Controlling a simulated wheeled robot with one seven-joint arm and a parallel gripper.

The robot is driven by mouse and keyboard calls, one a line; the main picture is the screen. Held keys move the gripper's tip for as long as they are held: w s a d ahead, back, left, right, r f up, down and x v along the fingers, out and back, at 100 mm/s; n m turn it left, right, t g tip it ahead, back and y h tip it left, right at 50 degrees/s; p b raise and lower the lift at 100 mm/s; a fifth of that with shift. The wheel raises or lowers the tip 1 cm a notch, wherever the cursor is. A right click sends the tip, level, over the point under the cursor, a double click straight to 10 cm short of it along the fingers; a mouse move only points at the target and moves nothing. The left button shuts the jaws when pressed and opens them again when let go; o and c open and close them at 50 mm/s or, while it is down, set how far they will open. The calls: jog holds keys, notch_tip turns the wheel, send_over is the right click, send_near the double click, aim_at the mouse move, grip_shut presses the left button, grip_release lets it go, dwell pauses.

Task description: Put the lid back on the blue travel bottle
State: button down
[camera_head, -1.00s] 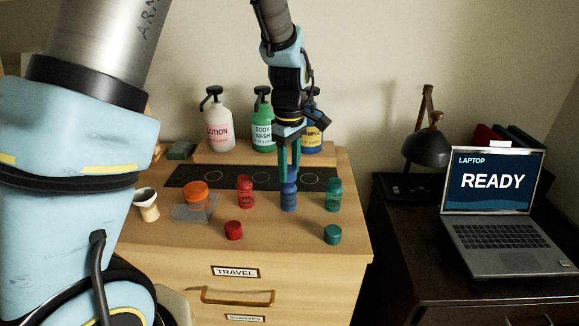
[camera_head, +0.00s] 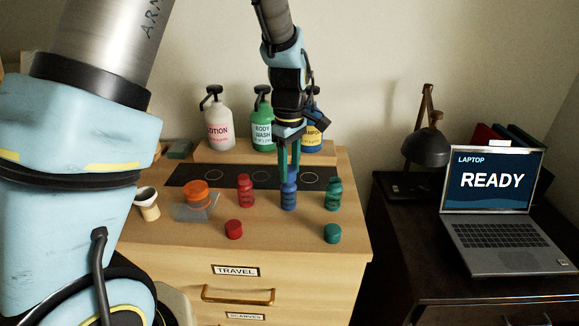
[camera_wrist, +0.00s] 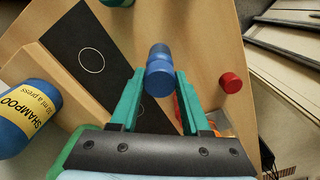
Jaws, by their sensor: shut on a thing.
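The blue travel bottle (camera_head: 288,200) stands upright in the front row on the cabinet top, between the red and teal bottles. My gripper (camera_head: 290,176) points down right above it. Its teal fingers are shut on the blue lid (camera_wrist: 159,79), which shows between the fingertips in the wrist view. The bottle's blue body (camera_wrist: 160,52) shows just beyond the lid. The lid is at the bottle's mouth, in line with it; I cannot tell whether it is seated or just above.
The red bottle (camera_head: 245,191) and teal bottle (camera_head: 333,194) stand close on either side. A red lid (camera_head: 234,229) and teal lid (camera_head: 332,233) lie in front. Pump bottles, including shampoo (camera_head: 312,138), stand behind.

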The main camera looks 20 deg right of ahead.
grip_release()
dwell(0.6)
jog(key=shift+r, duration=0.1)
jog(key=shift+r+p, duration=3)
jog(key=shift+r, duration=0.45)
grip_shut()
